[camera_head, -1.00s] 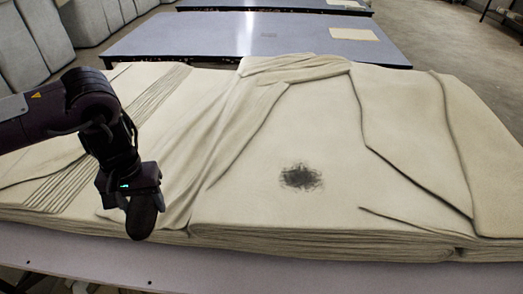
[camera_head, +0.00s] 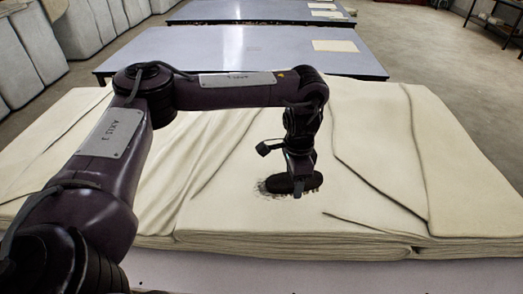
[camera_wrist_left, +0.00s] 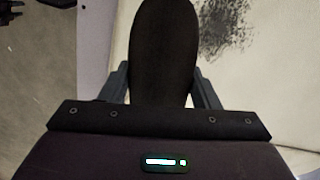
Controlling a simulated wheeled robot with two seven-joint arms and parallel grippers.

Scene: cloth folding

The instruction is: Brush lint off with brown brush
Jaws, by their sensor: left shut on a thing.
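My left gripper (camera_head: 298,178) is shut on a dark brown oval brush (camera_head: 306,183), with its bristles facing down. The brush is over the dark lint patch (camera_head: 265,188) on the cream cloth (camera_head: 225,215) and hides most of it. I cannot tell whether the bristles touch the cloth. In the left wrist view the brush (camera_wrist_left: 163,50) sits between the two fingers, with the lint patch (camera_wrist_left: 222,25) to its right. My right gripper is not in view.
The cloth lies in a thick folded stack with raised creases across the near table (camera_head: 200,268). A bare blue-grey table (camera_head: 240,50) with a paper sheet (camera_head: 335,46) stands behind. Grey padded blocks (camera_head: 30,45) line the back left.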

